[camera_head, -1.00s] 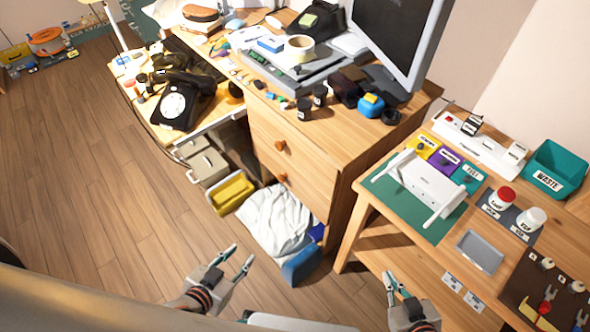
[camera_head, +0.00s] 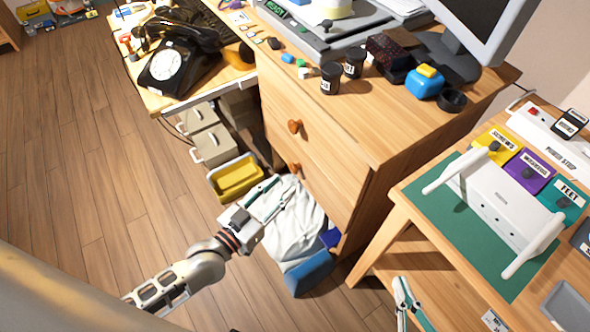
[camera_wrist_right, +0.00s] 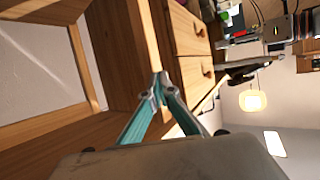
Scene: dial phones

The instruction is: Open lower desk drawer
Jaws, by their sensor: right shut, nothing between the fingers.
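The wooden desk has two stacked drawers with round knobs, both closed. The lower drawer (camera_head: 318,190) has its knob (camera_head: 295,168) on its front; the upper drawer's knob (camera_head: 294,126) is above it. My left gripper (camera_head: 283,187) is open and empty, with its fingertips just below and left of the lower knob in the head view, seemingly apart from it. My right gripper (camera_head: 402,289) is at the bottom by the workbench, shut and empty. The right wrist view shows its closed fingertips (camera_wrist_right: 158,90), with the drawer fronts and knobs beyond them.
A white bag (camera_head: 298,225), a blue object (camera_head: 309,273) and a yellow bin (camera_head: 236,178) are on the floor beside the desk. The workbench (camera_head: 400,230) with a green mat stands to the right. Wooden floor (camera_head: 90,170) is clear at left.

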